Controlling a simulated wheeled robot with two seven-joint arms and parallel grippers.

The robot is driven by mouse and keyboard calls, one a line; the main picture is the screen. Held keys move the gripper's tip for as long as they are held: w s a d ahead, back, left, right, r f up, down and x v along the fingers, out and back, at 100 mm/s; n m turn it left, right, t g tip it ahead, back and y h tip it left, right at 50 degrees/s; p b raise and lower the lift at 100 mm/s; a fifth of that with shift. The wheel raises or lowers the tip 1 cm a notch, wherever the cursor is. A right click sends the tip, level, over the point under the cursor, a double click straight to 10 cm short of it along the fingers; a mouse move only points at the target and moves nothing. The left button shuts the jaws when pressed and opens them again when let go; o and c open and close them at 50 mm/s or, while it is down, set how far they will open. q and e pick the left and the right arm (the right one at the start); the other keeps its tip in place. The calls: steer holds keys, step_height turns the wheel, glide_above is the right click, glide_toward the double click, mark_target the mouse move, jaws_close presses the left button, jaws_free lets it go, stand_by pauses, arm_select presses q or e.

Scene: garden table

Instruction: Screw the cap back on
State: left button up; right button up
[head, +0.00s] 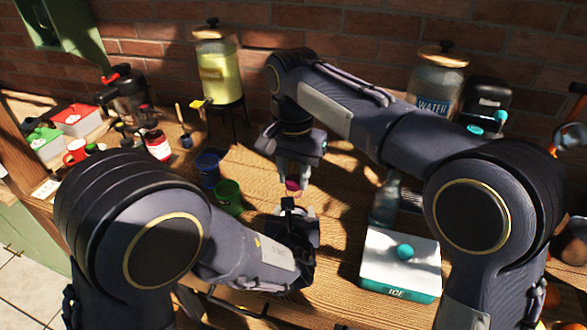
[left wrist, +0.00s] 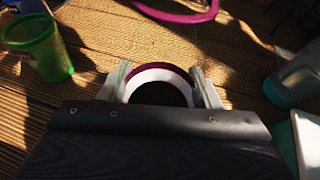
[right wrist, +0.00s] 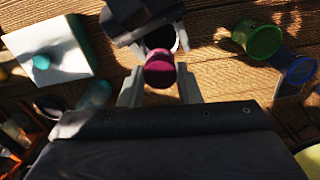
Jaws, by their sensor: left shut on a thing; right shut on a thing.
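A magenta cap (head: 292,185) is held between the fingertips of my right gripper (head: 293,168), which points down from above. The cap (right wrist: 159,72) also shows between those fingers in the right wrist view. My left gripper (head: 291,208) is below and is shut on a round container. The container's white and magenta rim (left wrist: 160,72) shows between its fingers in the left wrist view, around a dark middle. In the head view the cap is just above the left gripper, with a small gap. The container's body is mostly hidden by the gripper.
A green cup (head: 229,196) and a blue cup (head: 208,168) stand left of the grippers. A white and teal ice box (head: 400,264) and a clear bottle (head: 385,203) are to the right. A magenta curved band (left wrist: 180,14) shows in the left wrist view; I cannot tell what it is.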

steer(key=shift+f, duration=0.5)
stand_by(0.5)
arm_select(q)
jaws_close()
arm_select(e)
steer(key=m, duration=0.6)
steer(key=shift+m, duration=0.3)
steer(key=m, duration=1.1)
steer(key=shift+w, duration=0.1)
steer(key=shift+m, duration=1.2)
steer(key=m, duration=0.6)
steer(key=shift+f, duration=0.1)
